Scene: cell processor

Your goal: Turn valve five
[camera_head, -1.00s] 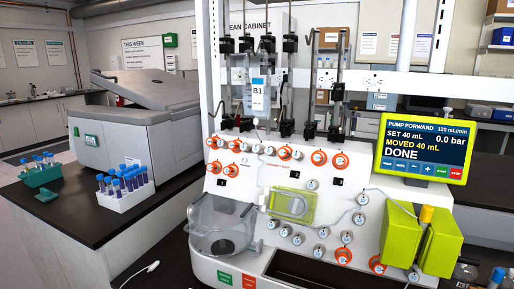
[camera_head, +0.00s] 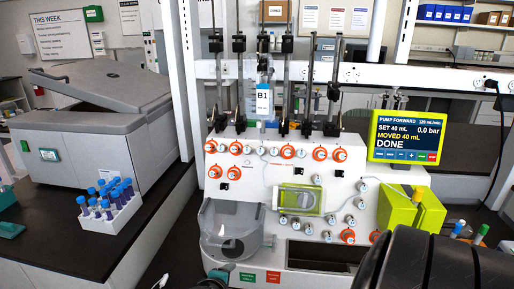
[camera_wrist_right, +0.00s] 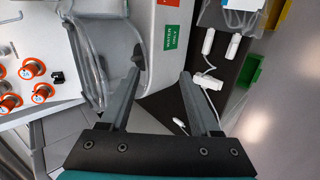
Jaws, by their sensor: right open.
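The cell processor (camera_head: 262,190) carries several orange-ringed valves, including two at the upper left (camera_head: 210,147) and one at the right of the upper row (camera_head: 340,155). Several white knobs (camera_head: 349,218) sit lower on its front. Their numbers are too small to read, so I cannot tell which is valve five. My right gripper (camera_wrist_right: 162,66) is open and empty in the wrist view, near the processor's lower front edge and the green label (camera_wrist_right: 172,38). Orange valves (camera_wrist_right: 32,67) lie off to its left there, apart from the fingers. My left gripper is not in view.
A clear bowl (camera_head: 228,222) juts from the processor's lower left. The pump screen (camera_head: 404,138) reads DONE, above a yellow-green block (camera_head: 428,215). A tube rack (camera_head: 110,215) stands on the left bench. My dark arm link covers the bottom right.

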